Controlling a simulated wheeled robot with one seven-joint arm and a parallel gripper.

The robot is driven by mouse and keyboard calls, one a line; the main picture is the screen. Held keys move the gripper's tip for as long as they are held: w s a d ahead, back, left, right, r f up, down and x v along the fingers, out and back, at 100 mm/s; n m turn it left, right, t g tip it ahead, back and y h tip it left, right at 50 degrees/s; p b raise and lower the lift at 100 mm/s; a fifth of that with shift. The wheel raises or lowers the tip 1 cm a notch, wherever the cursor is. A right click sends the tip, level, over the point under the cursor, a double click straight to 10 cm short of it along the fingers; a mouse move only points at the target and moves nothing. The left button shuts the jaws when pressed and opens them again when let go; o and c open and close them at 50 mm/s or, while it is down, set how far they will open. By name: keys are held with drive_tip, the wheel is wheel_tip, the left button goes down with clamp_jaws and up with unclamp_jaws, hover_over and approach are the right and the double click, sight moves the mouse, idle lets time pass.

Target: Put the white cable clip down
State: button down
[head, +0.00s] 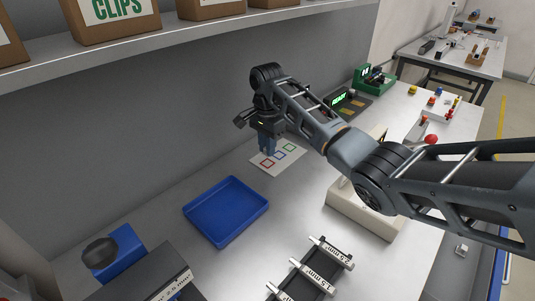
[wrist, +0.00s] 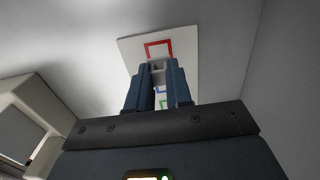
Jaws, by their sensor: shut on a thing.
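My gripper (head: 267,146) points down over a white card (head: 274,171) on the table, near the back wall. The wrist view shows both blue fingers of my gripper (wrist: 159,84) closed around a small pale grey-white piece, the white cable clip (wrist: 157,67). The clip is mostly hidden by the fingers, and I cannot make it out in the head view. The card (wrist: 129,49) has a red, a blue and a green square outline. In the wrist view the red outline (wrist: 159,42) lies just beyond the fingertips. I cannot tell whether the clip touches the card.
A blue empty tray (head: 226,210) lies to the left in front of the card. A black rack with labelled rods (head: 311,270) is at the front. A beige box (head: 362,212) stands under my arm. A shelf with cardboard boxes (head: 115,20) runs above.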

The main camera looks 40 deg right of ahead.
drive_tip(key=shift+f, duration=1.65)
drive_tip(key=shift+f, duration=0.1)
drive_tip(key=c, duration=1)
unclamp_jaws()
drive_tip(key=shift+c, duration=0.2)
wheel_tip(320, 180, up, 12)
drive_tip(key=shift+r, duration=0.1)
drive_tip(key=shift+s, duration=0.1)
